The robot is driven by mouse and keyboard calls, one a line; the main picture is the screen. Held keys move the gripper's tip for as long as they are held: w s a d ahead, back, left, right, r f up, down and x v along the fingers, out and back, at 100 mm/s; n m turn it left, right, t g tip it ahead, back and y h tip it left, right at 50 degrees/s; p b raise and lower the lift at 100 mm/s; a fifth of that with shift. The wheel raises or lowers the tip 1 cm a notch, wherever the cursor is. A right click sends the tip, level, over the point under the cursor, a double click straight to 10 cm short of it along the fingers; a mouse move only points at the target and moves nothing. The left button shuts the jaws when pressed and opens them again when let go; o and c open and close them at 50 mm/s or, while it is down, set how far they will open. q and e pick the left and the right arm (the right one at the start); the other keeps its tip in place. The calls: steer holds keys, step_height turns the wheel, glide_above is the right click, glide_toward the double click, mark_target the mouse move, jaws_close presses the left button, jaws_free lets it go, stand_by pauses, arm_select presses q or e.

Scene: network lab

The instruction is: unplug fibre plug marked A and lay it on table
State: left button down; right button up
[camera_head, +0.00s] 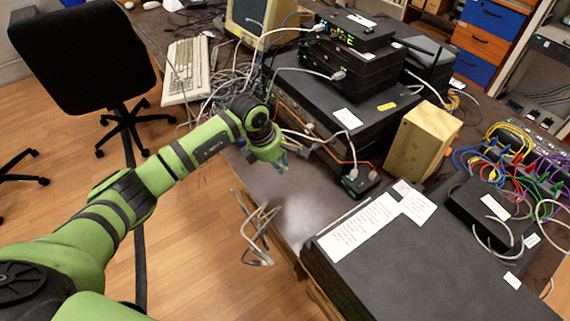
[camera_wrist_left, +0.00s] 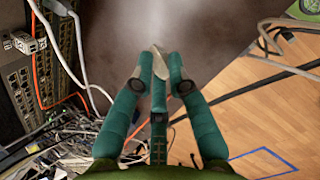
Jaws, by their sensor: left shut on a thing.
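My left gripper (camera_head: 281,163) is over the bare front strip of the dark table (camera_head: 290,205). In the left wrist view its teal fingers (camera_wrist_left: 165,65) are closed on a small pale piece (camera_wrist_left: 159,56), which looks like the fibre plug. I cannot read a mark A on it, and the fingers hide most of it. An orange fibre cable (camera_head: 345,162) runs to a small black box (camera_head: 358,182) to the right of the gripper. My right gripper is not in view.
A stack of black devices (camera_head: 350,60) stands behind the gripper, with a tan wooden box (camera_head: 422,140) to the right. A large dark case (camera_head: 400,265) with paper sheets is at the front right. Loose grey cables (camera_head: 262,225) hang over the table edge. Tangled cables lie at the left.

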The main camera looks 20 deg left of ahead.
arm_select(q)
steer(key=shift+f, duration=0.45)
steer(key=shift+f+b, duration=0.6)
steer(key=shift+f, duration=0.15)
steer(key=shift+f+b, duration=1.15)
steer(key=shift+f, duration=0.75)
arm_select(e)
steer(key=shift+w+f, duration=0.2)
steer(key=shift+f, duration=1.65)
arm_select(q)
steer(key=c, duration=1.1)
jaws_free()
steer(key=shift+c, duration=0.2)
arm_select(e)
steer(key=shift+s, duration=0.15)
arm_select(q)
steer(key=shift+r, duration=0.2)
steer(key=v, duration=1.1)
steer(key=shift+r, duration=0.4)
